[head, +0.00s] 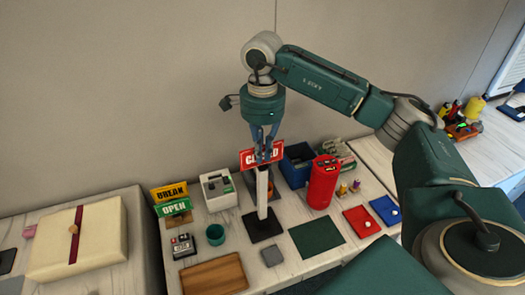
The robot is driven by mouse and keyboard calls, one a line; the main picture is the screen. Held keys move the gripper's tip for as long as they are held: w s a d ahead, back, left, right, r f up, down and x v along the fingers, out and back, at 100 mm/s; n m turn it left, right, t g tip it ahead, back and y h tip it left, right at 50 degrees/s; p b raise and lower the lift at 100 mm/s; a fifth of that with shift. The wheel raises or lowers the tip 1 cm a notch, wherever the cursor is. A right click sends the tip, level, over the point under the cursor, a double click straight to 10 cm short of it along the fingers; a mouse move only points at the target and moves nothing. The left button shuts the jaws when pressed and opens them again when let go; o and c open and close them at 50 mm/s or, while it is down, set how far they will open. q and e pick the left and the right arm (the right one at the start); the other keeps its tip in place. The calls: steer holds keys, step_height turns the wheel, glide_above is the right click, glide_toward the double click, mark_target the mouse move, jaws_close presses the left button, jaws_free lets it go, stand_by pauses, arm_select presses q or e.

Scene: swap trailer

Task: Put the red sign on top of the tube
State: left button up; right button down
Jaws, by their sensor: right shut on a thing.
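The red sign (248,159) with white lettering is at the top of the white upright tube (262,192). The tube stands on a dark square base (264,228) on the table. My right gripper (265,152) comes down from above and is shut on the sign, with its fingers covering the middle of the lettering. The sign's lower edge is close to the tube's top; I cannot tell whether they touch. My left gripper is not in view.
A yellow sign (170,191) and a green sign (173,208) stand on the left of the table. A white device (217,190), a teal cup (215,235) and a red canister (322,182) stand around the tube. A dark green mat (316,238) lies in front.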

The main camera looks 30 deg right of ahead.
steer(key=shift+f+b, duration=0.3)
stand_by(0.5)
stand_by(0.3)
steer(key=c, duration=1.2)
jaws_free()
steer(key=shift+r, duration=0.1)
step_height(320, 180, up, 9)
steer(key=p, duration=0.6)
